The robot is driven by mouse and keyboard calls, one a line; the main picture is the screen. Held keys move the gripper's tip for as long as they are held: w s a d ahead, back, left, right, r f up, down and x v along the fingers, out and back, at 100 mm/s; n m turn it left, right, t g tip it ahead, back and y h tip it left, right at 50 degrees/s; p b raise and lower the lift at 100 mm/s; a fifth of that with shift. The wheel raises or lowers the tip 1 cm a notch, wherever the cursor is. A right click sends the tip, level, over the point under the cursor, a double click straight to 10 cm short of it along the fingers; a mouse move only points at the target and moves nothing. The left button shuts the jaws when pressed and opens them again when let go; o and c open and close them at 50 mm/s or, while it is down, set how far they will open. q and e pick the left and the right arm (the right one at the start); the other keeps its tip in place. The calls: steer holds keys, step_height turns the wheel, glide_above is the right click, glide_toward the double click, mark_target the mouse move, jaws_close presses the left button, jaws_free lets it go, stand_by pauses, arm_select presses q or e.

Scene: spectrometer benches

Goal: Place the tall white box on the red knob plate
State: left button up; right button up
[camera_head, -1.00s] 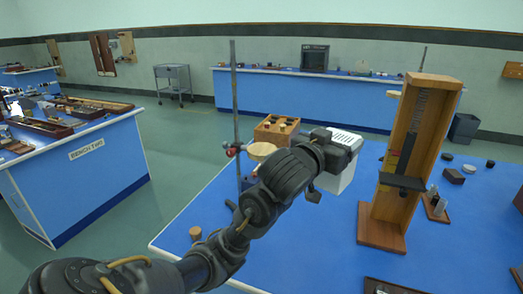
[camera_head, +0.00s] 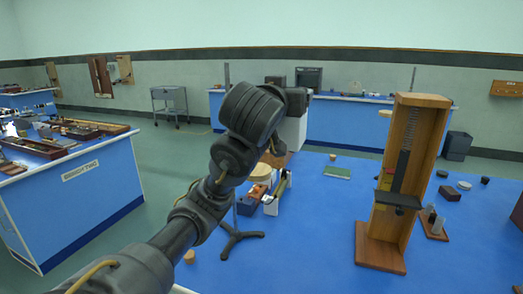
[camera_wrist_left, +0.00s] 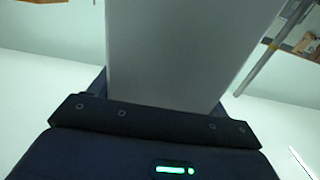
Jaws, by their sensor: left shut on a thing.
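My left gripper (camera_head: 287,97) is shut on the tall white box (camera_head: 293,132) and holds it upright above the far side of the blue bench. Part of the box is hidden behind my arm. In the left wrist view the pale box (camera_wrist_left: 175,55) rises from between the jaws of my left gripper (camera_wrist_left: 155,120). A reddish-brown wooden piece (camera_head: 277,159) shows just below the box, mostly covered by my arm; I cannot tell whether it is the red knob plate. My right gripper is not in view.
A tall wooden stand with a scale (camera_head: 413,165) stands on the right of the blue bench (camera_head: 325,220). A tripod foot (camera_head: 241,236) and a small instrument (camera_head: 252,199) are near my forearm. The middle is clear.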

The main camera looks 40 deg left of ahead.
arm_select(q)
steer(key=w+a+f+p, duration=0.2)
steer(key=w+a+f, duration=0.4)
steer(key=a+f, duration=0.2)
steer(key=shift+w+a+f, duration=0.2)
steer(key=shift+a+f, duration=0.2)
steer(key=shift+a, duration=0.75)
steer(key=shift+a+f, duration=0.15)
steer(key=shift+f, duration=1.55)
steer(key=shift+f, duration=0.1)
